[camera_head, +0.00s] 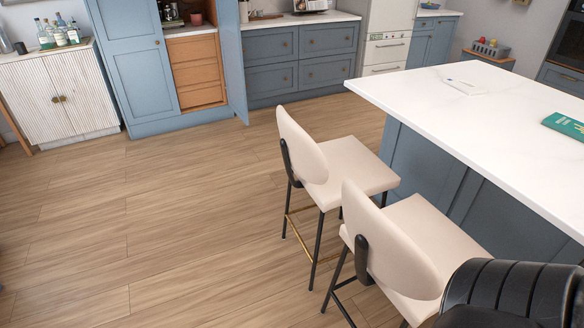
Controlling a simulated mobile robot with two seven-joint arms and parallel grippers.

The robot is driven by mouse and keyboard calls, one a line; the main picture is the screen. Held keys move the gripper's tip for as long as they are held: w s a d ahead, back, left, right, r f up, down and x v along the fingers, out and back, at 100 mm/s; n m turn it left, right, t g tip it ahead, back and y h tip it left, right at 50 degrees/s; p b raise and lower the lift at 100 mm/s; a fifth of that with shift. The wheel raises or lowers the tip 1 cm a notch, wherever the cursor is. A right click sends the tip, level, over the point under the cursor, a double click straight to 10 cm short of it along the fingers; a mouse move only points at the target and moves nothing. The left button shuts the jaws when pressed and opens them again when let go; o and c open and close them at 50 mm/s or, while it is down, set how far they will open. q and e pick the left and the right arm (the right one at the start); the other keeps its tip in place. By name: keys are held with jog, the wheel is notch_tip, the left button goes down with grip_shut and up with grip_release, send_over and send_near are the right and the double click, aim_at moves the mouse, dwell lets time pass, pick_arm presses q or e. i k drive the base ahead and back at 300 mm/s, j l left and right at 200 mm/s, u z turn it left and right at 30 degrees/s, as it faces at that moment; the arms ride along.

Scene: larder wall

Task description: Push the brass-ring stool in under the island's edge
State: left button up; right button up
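The brass-ring stool (352,168) is the farther of two cream stools, with black legs and brass-coloured foot bars. It stands upright on the wood floor at the left side of the island (470,105). Its backrest faces left, away from the island, and its seat's right edge is close to the island's blue side panel. Whether they touch I cannot tell. A black ribbed part of my arm shows at the lower right. Neither gripper shows in the head view.
A second cream stool (400,255) with black foot bars stands nearer me, right beside the first. A green book (566,126) lies on the white countertop. Blue cabinets (300,60) and a white ribbed cabinet (60,95) line the back. The floor at left is clear.

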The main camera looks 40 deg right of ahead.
aim_at(321, 169)
jog(key=i+z, duration=0.4)
jog(key=i, duration=0.2)
jog(key=i+j+z, duration=0.25)
jog(key=i+z, duration=0.15)
jog(key=i, duration=0.15)
jog(key=i+j+z, duration=0.2)
jog(key=i+z, duration=0.3)
jog(key=i+j+z, duration=0.25)
jog(key=z, duration=0.2)
jog(key=i+j+z, duration=0.25)
jog(key=j+z, duration=0.25)
jog(key=i+j+z, duration=0.2)
jog(key=j+z, duration=0.75)
jog(key=i+j, duration=0.05)
jog(key=j, duration=0.05)
